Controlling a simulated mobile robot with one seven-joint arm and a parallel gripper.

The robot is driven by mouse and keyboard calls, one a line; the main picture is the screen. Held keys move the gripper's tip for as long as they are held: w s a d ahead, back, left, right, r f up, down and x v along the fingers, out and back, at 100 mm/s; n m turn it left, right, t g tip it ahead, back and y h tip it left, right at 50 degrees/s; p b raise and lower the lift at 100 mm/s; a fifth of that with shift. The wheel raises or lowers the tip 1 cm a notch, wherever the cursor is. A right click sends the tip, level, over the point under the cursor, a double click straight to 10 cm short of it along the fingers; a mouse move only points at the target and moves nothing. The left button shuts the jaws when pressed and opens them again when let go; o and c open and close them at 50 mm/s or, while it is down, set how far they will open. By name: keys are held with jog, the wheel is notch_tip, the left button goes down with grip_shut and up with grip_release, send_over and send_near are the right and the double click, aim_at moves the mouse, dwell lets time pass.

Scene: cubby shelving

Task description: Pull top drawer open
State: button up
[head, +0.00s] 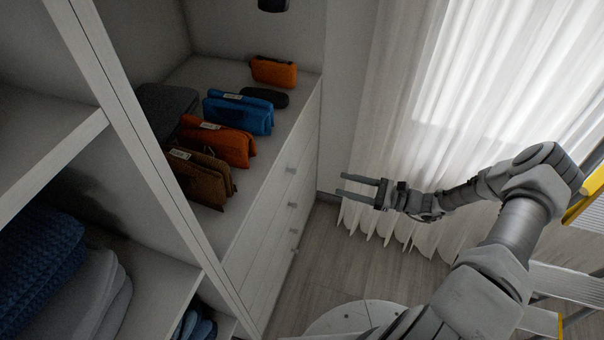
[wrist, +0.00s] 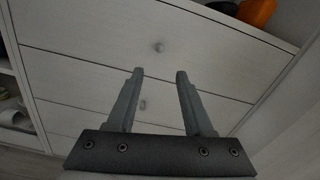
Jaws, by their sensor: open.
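The white drawer unit stands below the countertop, its fronts looking flush and shut. The top drawer (wrist: 90,32) spans the upper part of the wrist view, and its small round knob (wrist: 158,47) shows just beyond and between my fingertips. In the head view the top drawer's knob (head: 291,170) is the highest of several in a column. My gripper (head: 341,184) is open and empty, to the right of the drawer fronts with a gap between. In the wrist view my gripper (wrist: 160,72) points at the drawer fronts, and a lower knob (wrist: 143,104) shows between the fingers.
Orange, blue and brown pouches (head: 230,145) and a dark case (head: 264,97) lie on the countertop (head: 240,208). Open shelves with folded blue and grey textiles (head: 40,260) are at left. A white curtain (head: 430,100) hangs behind my arm. A stepladder (head: 570,285) stands at right. Floor before the drawers is clear.

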aim_at(296, 172)
jog(key=b+x, duration=0.2)
jog(key=x, duration=1.1)
jog(key=shift+a, duration=0.25)
jog(key=shift+w, duration=0.1)
jog(key=shift+c, duration=0.4)
grip_shut()
jog(key=shift+d, duration=0.1)
